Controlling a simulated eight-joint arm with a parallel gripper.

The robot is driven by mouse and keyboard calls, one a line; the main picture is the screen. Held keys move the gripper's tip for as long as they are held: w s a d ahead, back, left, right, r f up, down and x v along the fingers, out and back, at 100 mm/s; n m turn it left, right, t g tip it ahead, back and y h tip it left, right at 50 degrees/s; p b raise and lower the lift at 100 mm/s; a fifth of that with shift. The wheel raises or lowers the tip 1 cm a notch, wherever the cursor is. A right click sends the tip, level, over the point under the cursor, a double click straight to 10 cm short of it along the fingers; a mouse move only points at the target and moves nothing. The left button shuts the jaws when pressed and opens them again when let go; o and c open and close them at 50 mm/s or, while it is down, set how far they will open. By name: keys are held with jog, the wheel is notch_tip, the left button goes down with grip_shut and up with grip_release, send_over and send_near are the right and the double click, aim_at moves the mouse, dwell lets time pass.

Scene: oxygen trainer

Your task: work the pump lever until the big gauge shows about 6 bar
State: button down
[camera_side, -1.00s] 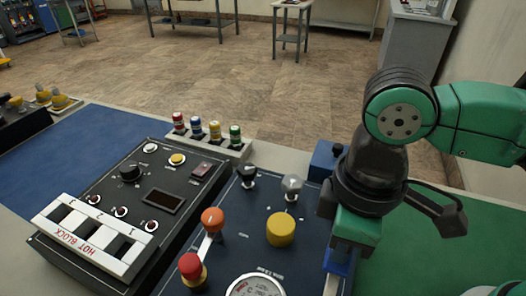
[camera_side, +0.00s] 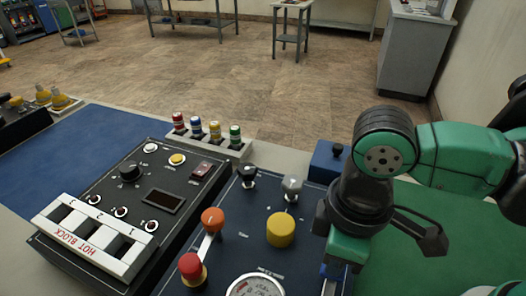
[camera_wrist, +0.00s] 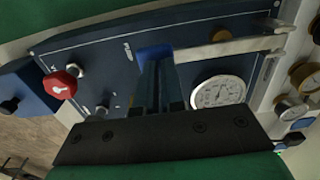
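The pump lever is a pale grey bar (camera_wrist: 235,48) with a blue grip (camera_wrist: 151,51) at its end in the wrist view. My gripper (camera_wrist: 160,68) has its narrow fingers close together at this grip and appears shut on it. In the side view my gripper (camera_side: 342,270) points down at the right edge of the dark panel; its fingertips and most of the lever are hidden there. The big gauge (camera_wrist: 218,92) is a white round dial, whole in the wrist view; its reading is too small to tell. In the side view the gauge (camera_side: 254,287) is cut off by the lower edge.
The dark panel bears a yellow knob (camera_side: 281,230), an orange-topped lever (camera_side: 212,220), a red knob (camera_side: 191,267), a black knob (camera_side: 247,174) and a grey knob (camera_side: 292,186). A hot block unit (camera_side: 95,238) stands left. Green mat (camera_side: 430,275) lies right.

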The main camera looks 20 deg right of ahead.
jog(key=shift+f, duration=0.45)
jog(key=shift+r, duration=1.9)
jog(key=shift+f, duration=1.85)
jog(key=shift+r, duration=1.85)
